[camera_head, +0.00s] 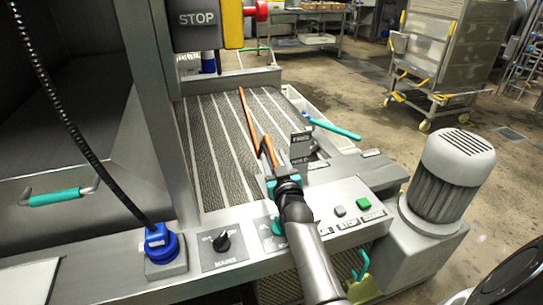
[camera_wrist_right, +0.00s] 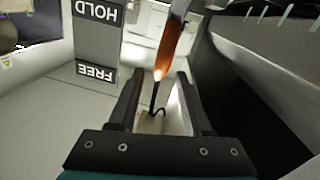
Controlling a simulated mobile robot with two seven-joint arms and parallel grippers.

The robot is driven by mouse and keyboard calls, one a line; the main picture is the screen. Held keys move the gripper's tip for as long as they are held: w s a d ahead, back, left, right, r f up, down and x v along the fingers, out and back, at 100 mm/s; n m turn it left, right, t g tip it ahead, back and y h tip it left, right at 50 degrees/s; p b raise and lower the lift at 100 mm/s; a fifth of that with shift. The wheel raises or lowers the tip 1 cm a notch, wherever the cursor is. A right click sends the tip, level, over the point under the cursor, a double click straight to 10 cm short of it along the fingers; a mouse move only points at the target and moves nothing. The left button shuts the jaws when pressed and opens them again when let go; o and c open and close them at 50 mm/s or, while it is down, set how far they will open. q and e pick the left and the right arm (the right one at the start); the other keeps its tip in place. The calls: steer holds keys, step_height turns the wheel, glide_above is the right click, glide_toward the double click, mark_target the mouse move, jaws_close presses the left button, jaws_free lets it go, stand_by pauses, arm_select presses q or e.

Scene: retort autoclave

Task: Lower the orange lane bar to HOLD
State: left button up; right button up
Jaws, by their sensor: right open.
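The orange lane bar (camera_head: 249,122) runs along the right part of the slatted conveyor, its near end at my right gripper (camera_head: 268,158). In the right wrist view the orange bar (camera_wrist_right: 170,45) comes down from the top toward the gap between the fingers of my right gripper (camera_wrist_right: 159,78). The fingers are open and I see no contact. A thin dark hooked piece (camera_wrist_right: 157,108) shows between them. A dark label plate (camera_head: 301,148) stands right of the gripper, FREE above HOLD; the same plate (camera_wrist_right: 97,42) is upside down in the wrist view. My left gripper is out of view.
A front panel carries a MAINS knob (camera_head: 222,242), a green button (camera_head: 363,204) and a blue plug (camera_head: 158,241) with a black coiled cable. A grey motor (camera_head: 447,170) stands at the right. A STOP box (camera_head: 197,19) hangs above the conveyor.

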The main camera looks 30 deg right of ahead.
mark_target(273, 155)
steer(key=shift+b+x, duration=0.4)
steer(key=shift+x, duration=1.25)
jaws_close()
